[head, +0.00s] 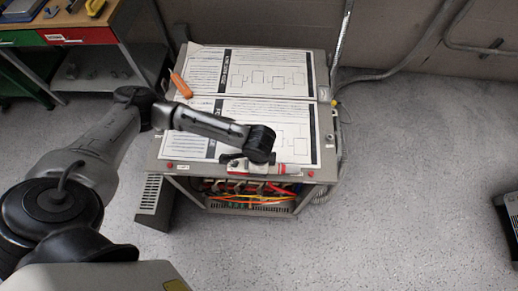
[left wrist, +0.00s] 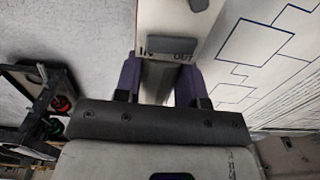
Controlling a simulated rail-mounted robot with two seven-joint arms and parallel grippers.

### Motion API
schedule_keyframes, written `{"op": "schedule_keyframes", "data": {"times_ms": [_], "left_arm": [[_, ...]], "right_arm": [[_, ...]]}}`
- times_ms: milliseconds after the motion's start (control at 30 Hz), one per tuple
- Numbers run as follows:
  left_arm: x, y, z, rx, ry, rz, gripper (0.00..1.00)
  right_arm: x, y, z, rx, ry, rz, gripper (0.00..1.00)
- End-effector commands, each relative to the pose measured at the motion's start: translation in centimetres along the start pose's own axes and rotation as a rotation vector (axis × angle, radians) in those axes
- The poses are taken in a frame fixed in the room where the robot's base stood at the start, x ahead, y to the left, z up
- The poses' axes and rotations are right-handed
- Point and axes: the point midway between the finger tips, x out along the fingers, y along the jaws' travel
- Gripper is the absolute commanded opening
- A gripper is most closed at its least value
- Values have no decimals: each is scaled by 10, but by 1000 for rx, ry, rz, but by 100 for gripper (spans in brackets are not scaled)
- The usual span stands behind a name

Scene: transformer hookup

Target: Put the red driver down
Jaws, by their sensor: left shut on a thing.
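My left gripper (head: 254,164) reaches down to the front edge of the cabinet top. In the left wrist view its two dark fingers (left wrist: 156,88) are shut on a grey part, in line with a pale body marked IN and OUT with grey buttons. I take this to be the red driver (left wrist: 172,22). In the head view a pale body with a red end (head: 287,169) lies along the front edge, partly hidden by my wrist. I cannot tell whether it touches the top. My right gripper is not in view.
An orange-handled screwdriver (head: 181,84) lies at the left of the cabinet top (head: 195,64), which carries two printed diagram sheets (head: 265,75). The cabinet front is open, with coloured wires (head: 250,190) inside. A workbench (head: 60,22) with drawers stands at the back left.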

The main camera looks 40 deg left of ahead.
Motion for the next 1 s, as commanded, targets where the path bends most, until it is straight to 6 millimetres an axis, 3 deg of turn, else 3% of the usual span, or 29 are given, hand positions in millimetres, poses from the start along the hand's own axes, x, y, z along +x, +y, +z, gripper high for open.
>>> {"op": "schedule_keyframes", "data": {"times_ms": [233, 267, 500, 767, 1000], "left_arm": [[4, -1, -1, 0, 2, -2, 0], [5, 0, 0, 0, 0, -1, 40], [4, 0, 0, -1, 0, -1, 62], [2, 0, 0, 0, 1, -1, 62], [-27, 0, -1, 0, 4, -2, 62]], "right_arm": [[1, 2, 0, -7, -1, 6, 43], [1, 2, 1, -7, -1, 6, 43], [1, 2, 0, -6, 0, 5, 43], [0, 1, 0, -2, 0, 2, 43], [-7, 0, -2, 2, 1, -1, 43]]}}
